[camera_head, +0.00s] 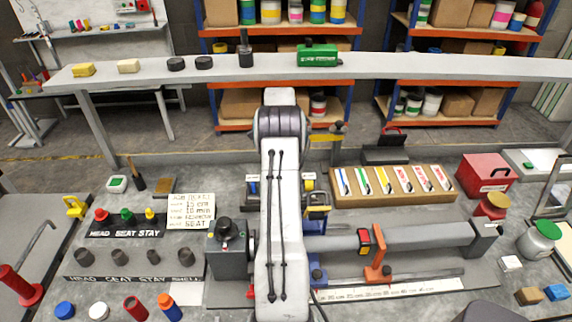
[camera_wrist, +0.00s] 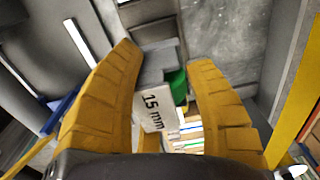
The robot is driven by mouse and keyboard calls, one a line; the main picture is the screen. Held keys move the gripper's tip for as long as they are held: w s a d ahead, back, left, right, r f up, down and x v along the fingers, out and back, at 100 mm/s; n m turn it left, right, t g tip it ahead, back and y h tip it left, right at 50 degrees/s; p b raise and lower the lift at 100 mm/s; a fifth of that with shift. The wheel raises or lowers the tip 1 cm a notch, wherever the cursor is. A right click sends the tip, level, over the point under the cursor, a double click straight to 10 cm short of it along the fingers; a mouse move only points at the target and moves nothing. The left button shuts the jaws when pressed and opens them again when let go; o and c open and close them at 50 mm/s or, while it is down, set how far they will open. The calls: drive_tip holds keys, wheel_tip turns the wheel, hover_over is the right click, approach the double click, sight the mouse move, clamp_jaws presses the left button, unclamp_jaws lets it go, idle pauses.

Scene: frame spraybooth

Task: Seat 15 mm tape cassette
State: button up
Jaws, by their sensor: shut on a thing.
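In the wrist view, my gripper (camera_wrist: 163,62) has its two yellow ribbed fingers around the 15 mm cassette (camera_wrist: 155,110). The cassette has a pale face with "15 mm" printed on it, a grey upper part and a green part on its right. It sits tilted between the fingers, and its far end is partly hidden. In the head view, my arm hides the middle of the bench, and I cannot clearly make out the gripper or the held cassette. The seat for the cassette cannot be told for sure in either view.
A wooden rack (camera_head: 392,187) holds several colour-striped pieces. A long grey beam (camera_head: 415,238) with an orange stand (camera_head: 377,262) crosses the right bench. A job card (camera_head: 191,211), labelled knobs and a grey box (camera_head: 228,258) stand left of my arm. A raised shelf (camera_head: 420,66) spans the back.

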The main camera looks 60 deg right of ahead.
drive_tip(key=shift+f+b, duration=0.35)
drive_tip(key=shift+f, duration=1.65)
drive_tip(key=shift+f+b, duration=0.65)
drive_tip(key=shift+f, duration=0.2)
drive_tip(key=shift+f+b, duration=1.25)
drive_tip(key=shift+b, duration=0.1)
idle(1.0)
drive_tip(key=o, duration=1.7)
drive_tip(key=shift+o, duration=0.2)
drive_tip(key=shift+s+r, duration=0.1)
drive_tip(key=shift+r, duration=0.1)
drive_tip(key=shift+r+p, duration=2.2)
drive_tip(key=shift+r, duration=0.85)
